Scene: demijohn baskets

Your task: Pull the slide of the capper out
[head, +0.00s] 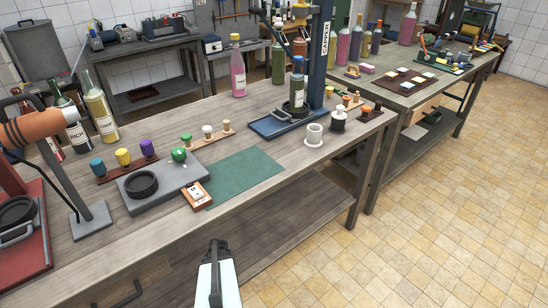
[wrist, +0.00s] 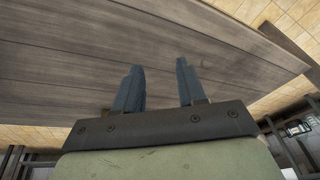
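The capper (head: 318,65) is a dark blue press with its name on its column, standing on the far part of the near bench. Its blue base tray (head: 268,127) carries a slide with a grey handle (head: 281,116) at the front left. A dark bottle (head: 297,90) with a blue top stands upright there, under the press; how far out the slide sits I cannot tell. My gripper (wrist: 159,75) is open and empty in the wrist view, with bare bench boards beyond its fingers. In the head view only a white part of my arm shows, at the bottom, well apart from the capper.
A white cup (head: 314,135) and a small dark bottle (head: 338,120) stand right of the tray. A green mat (head: 246,178) lies left of it, beside a grey plate (head: 165,190). A red press (head: 30,240) stands far left. Floor in front is clear.

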